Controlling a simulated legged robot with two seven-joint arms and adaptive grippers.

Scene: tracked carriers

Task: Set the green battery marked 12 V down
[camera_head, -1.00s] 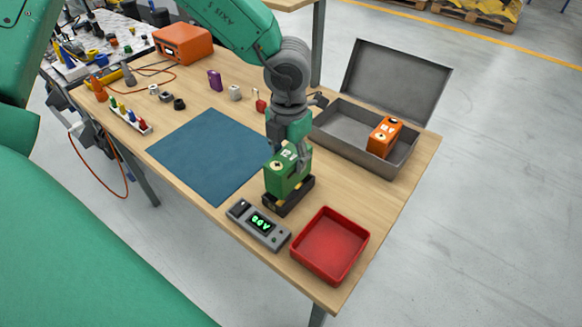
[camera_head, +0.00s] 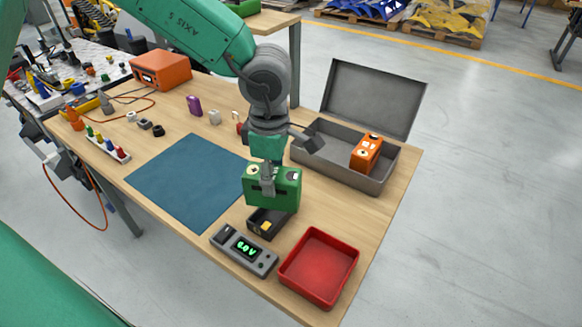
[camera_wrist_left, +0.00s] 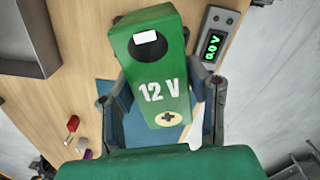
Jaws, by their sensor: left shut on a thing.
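The green battery marked 12 V (camera_head: 285,190) is held in the air by my left gripper (camera_head: 267,180), which is shut on it. In the left wrist view the battery (camera_wrist_left: 160,75) shows its 12 V marking between the two fingers (camera_wrist_left: 163,112). In the head view it hangs above and slightly behind the black cradle (camera_head: 268,224), apart from it. The cradle looks empty with a yellow contact showing. The grey meter (camera_head: 243,250) beside the cradle reads 0.0 V; its display also shows in the left wrist view (camera_wrist_left: 212,45). My right gripper is not in view.
A red tray (camera_head: 320,268) stands at the front right. An open grey case (camera_head: 345,170) holds an orange battery (camera_head: 367,153). A blue mat (camera_head: 187,182) lies bare on the table. Small parts and an orange box (camera_head: 160,70) stand at the back left.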

